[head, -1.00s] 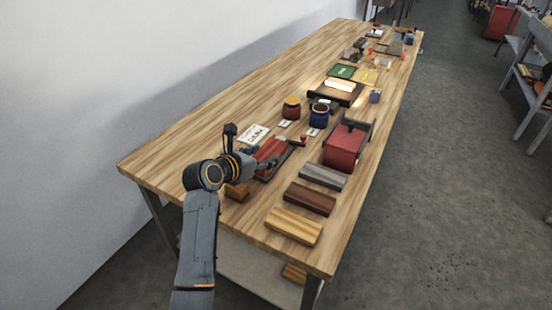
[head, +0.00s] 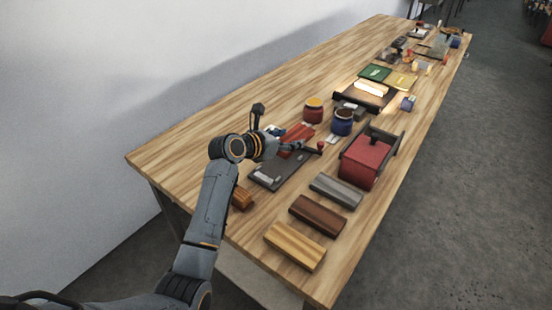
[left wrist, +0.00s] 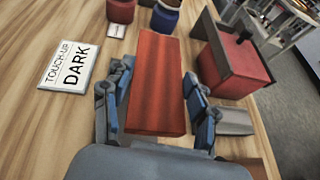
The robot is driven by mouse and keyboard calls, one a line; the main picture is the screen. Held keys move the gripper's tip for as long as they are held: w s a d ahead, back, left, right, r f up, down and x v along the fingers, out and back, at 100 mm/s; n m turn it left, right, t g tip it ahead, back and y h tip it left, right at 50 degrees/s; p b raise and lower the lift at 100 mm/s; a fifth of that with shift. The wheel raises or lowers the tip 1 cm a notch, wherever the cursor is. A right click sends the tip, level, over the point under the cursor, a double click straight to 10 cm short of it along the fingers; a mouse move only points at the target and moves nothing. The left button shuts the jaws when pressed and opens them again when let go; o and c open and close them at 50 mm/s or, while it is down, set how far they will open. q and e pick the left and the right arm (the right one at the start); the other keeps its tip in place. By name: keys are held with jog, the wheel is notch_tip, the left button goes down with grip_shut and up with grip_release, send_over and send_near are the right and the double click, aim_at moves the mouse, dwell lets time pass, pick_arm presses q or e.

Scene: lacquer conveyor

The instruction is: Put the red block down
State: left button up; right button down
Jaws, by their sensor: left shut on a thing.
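The red block (head: 298,137) is a long piece of reddish wood in my left gripper (head: 283,143). In the left wrist view the block (left wrist: 157,85) lies between the two fingers, one along each long side. It is beyond the dark flat tray (head: 277,173), near the jars. A white card reading "TOUCH-UP DARK" (left wrist: 68,66) is left of the block in the left wrist view. I cannot tell whether the block touches the table. My right gripper is not in view.
A red box (head: 364,160) is to the right. Grey (head: 336,190), dark brown (head: 318,214) and light wood blocks (head: 295,246) lie nearer. The table's left side is bare.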

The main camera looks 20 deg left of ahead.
aim_at(276, 167)
pick_arm(q)
jog(key=a+f, duration=0.1)
jog(key=s+a+f, duration=0.1)
jog(key=shift+f, duration=0.4)
jog(key=shift+a+f, duration=0.1)
jog(key=shift+f, duration=0.15)
jog(key=shift+s+a+f, duration=0.15)
jog(key=shift+a+f, duration=0.15)
jog(key=shift+f, duration=0.15)
notch_tip(276, 167, down, 2)
jog(key=shift+s+a+f, duration=0.1)
jog(key=shift+a+f, duration=0.05)
jog(key=shift+f, duration=0.45)
jog(key=shift+c, duration=0.6)
jog(key=shift+s+f, duration=0.1)
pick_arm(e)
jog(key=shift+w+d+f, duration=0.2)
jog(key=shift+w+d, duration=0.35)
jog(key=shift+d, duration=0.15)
pick_arm(q)
jog(key=o, duration=1.2)
jog(key=shift+f, duration=0.1)
jog(key=o, duration=0.3)
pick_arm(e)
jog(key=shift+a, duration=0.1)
